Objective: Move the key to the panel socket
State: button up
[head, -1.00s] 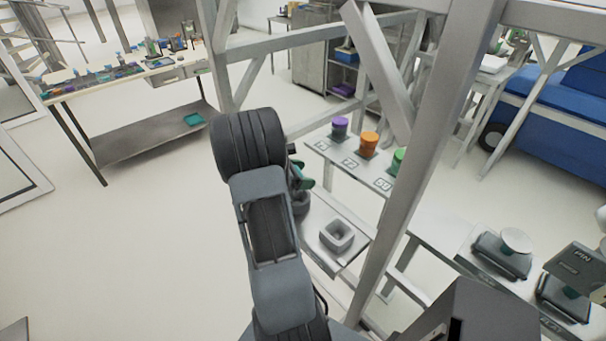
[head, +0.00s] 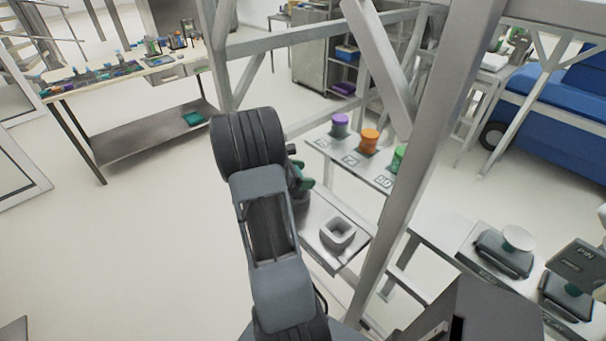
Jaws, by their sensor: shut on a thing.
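My gripper (head: 302,179) shows only in part beside the dark wrist of my arm, with teal-green parts at its side. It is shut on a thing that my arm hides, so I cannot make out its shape. It is above and left of a small grey open box (head: 337,233) on a low metal shelf. I cannot clearly pick out the key or the panel socket.
A shelf carries a purple cup (head: 340,122), an orange cup (head: 369,140) and a green cup (head: 399,156). A thick grey frame post (head: 416,150) stands right of my arm. Scales (head: 503,252) stand at right.

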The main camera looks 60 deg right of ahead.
jog(key=shift+f+b, duration=1)
jog(key=shift+f, duration=0.35)
dwell(0.6)
jog(key=o, duration=0.9)
jog(key=shift+o, duration=0.2)
jog(key=shift+r+p, duration=3.6)
jog(key=shift+r, duration=0.95)
